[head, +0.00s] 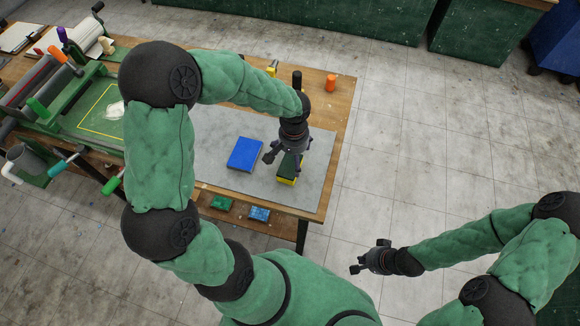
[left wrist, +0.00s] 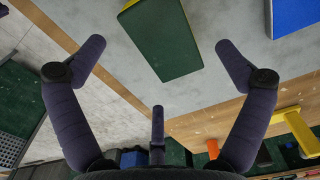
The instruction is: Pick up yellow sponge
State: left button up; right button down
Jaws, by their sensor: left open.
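The yellow sponge (head: 287,181) has a dark green top and lies on the grey sheet near the right end of the workbench. In the left wrist view its green face (left wrist: 163,40) fills the top middle, with a thin yellow edge at the top. My left gripper (head: 284,158) is open above the sponge and partly hides it in the head view. In the left wrist view the spread fingers (left wrist: 160,47) stand on either side of the sponge, apart from it. My right gripper (head: 368,257) is open and empty over the floor, off the bench.
A blue block (head: 244,154) lies left of the sponge. An orange-capped item (head: 331,83) and a black one (head: 297,80) stand at the bench's far edge. A green press (head: 75,110) fills the left side. Green and blue items (head: 259,213) sit on a lower shelf.

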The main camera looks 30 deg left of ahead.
aim_at(290, 168)
pick_arm(q)
jog(key=shift+w+f, duration=0.1)
jog(key=shift+f, duration=0.35)
notch_tip(290, 168, down, 5)
jog(key=shift+w+d+b, duration=0.1)
jog(key=shift+b, duration=0.45)
jog(key=shift+r, duration=0.1)
jog(key=shift+c, duration=0.3)
jog(key=c, duration=1)
